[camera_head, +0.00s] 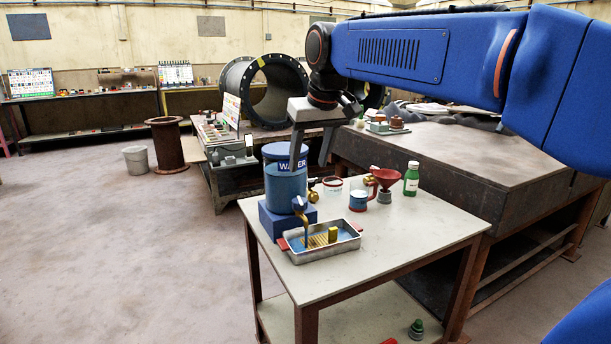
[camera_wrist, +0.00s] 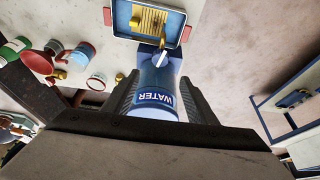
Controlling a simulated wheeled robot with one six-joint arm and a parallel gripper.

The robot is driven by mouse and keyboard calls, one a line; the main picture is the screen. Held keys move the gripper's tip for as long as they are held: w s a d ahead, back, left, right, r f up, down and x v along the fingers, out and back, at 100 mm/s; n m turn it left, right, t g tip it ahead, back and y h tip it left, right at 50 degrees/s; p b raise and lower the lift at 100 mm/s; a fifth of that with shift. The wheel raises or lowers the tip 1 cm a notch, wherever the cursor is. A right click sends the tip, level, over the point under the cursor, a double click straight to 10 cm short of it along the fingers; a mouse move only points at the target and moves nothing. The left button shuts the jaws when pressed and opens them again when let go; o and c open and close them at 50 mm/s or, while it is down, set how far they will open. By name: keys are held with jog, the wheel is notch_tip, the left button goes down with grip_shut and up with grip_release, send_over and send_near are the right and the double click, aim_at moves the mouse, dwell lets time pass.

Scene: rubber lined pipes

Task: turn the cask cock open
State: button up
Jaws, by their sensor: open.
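The cask (camera_head: 285,185) is a blue cylinder labelled WATER, standing upright on a blue block (camera_head: 286,222) near the table's left edge. The cask (camera_wrist: 156,82) and cock (camera_wrist: 161,47) also show in the wrist view. My gripper (camera_head: 311,160) is open, fingers pointing down, at the cask's upper part. In the wrist view its fingers (camera_wrist: 160,92) appear on either side of the cask; contact cannot be told. The cock is apart from the fingers.
The tray (camera_head: 318,254) has red handles and holds a yellow block (camera_head: 333,234). A red funnel (camera_head: 386,180), a blue-and-white mug (camera_head: 358,200), a white tub (camera_head: 332,184) and a green bottle (camera_head: 411,178) stand to the right. The table's front right (camera_head: 420,235) is clear.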

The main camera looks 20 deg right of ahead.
jog(key=shift+v, duration=2.2)
jog(key=s+d+f+m, duration=0.1)
jog(key=s+d+f, duration=0.2)
jog(key=s+f, duration=0.9)
jog(key=s+d+f, duration=0.4)
jog(key=s+f, duration=0.9)
jog(key=f, duration=0.4)
jog(key=shift+f+m+h, duration=0.2)
jog(key=shift+m+h, duration=0.1)
jog(key=shift+m, duration=0.1)
